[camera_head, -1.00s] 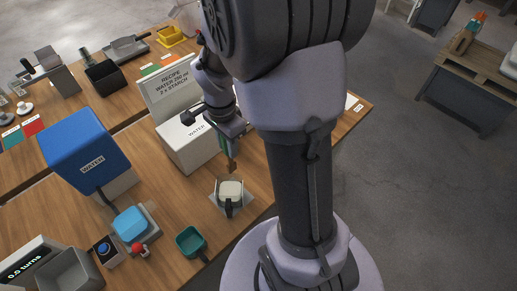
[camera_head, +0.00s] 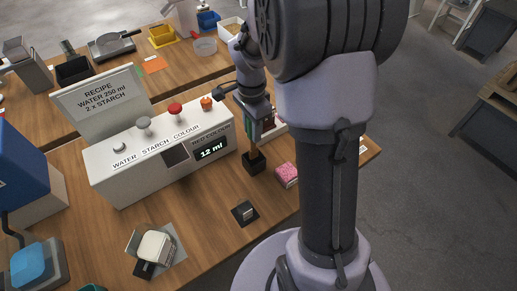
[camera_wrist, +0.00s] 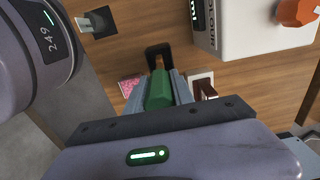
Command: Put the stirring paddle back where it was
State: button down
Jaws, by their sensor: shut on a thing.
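My gripper (camera_head: 258,128) is shut on the stirring paddle, whose green handle (camera_wrist: 160,90) shows between the fingers in the wrist view. The paddle's brown lower part (camera_head: 257,152) points down in the head view. Its lower end is at a small black holder (camera_head: 254,165) on the wooden table. The holder also shows just beyond the handle in the wrist view (camera_wrist: 159,51). I cannot tell whether the tip is inside the holder or just above it.
The white dispenser box (camera_head: 150,160), its display reading 12 ml, stands close left. A pink block (camera_head: 286,175) lies just right of the holder. A small black pad with a grey block (camera_head: 244,212) and a white-filled container (camera_head: 156,246) are nearer the front.

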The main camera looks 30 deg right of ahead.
aim_at(253, 149)
notch_tip(253, 149, down, 5)
jog(key=shift+b, duration=0.7)
jog(key=shift+f, duration=0.2)
jog(key=c, duration=1.1)
grip_release()
jog(key=shift+r, duration=0.1)
